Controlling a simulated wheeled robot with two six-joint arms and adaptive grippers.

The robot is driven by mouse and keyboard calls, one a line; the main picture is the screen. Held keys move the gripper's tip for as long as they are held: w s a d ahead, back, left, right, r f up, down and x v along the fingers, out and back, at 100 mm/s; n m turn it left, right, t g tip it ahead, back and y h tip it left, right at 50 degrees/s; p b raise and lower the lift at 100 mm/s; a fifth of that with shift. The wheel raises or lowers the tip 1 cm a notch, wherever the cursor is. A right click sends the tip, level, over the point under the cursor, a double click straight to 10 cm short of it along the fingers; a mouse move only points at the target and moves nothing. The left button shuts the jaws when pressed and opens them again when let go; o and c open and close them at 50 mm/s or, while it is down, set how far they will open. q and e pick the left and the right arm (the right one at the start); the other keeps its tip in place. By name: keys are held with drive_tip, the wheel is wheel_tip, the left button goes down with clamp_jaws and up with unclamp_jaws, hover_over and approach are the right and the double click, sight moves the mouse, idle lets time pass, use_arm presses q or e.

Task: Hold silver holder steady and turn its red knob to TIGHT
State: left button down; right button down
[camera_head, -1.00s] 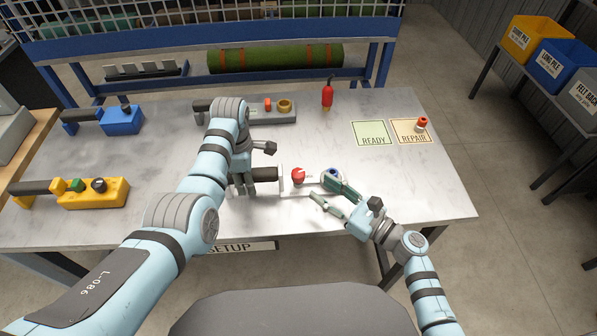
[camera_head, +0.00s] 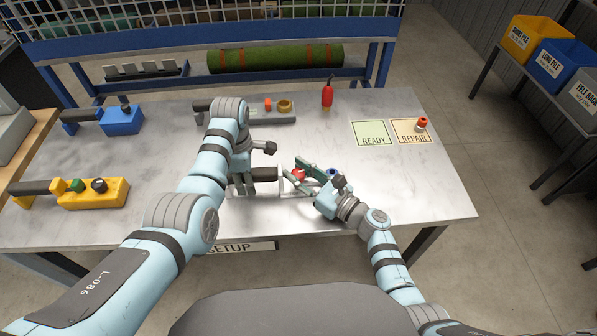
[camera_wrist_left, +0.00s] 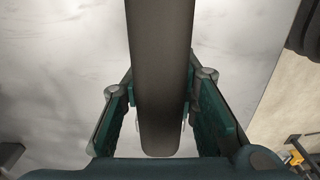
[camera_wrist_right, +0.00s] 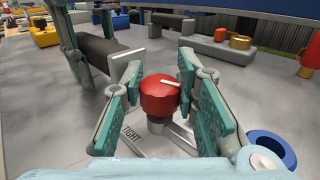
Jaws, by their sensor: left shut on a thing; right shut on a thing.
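The silver holder (camera_wrist_right: 183,148) lies at the table's front middle, its dark handle (camera_head: 266,174) to the left. My left gripper (camera_head: 250,182) is shut on that handle, which also fills the middle of the left wrist view (camera_wrist_left: 160,75). The red knob (camera_head: 298,174) stands on the holder. My right gripper (camera_head: 296,180) is shut on the knob, one finger on each side. In the right wrist view the knob (camera_wrist_right: 158,97) shows a white pointer line on top, and the word TIGHT is on the plate below it. A blue ring (camera_wrist_right: 272,148) sits at the holder's right.
A yellow holder (camera_head: 95,193) and a blue one (camera_head: 122,120) lie at left, a grey one (camera_head: 270,112) behind. The table's right front is clear.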

drive_tip(key=m+t+h, duration=0.2)
drive_tip(key=m+h, duration=0.1)
drive_tip(key=shift+t+h, duration=0.4)
drive_tip(key=c, duration=1.5)
unclamp_jaws()
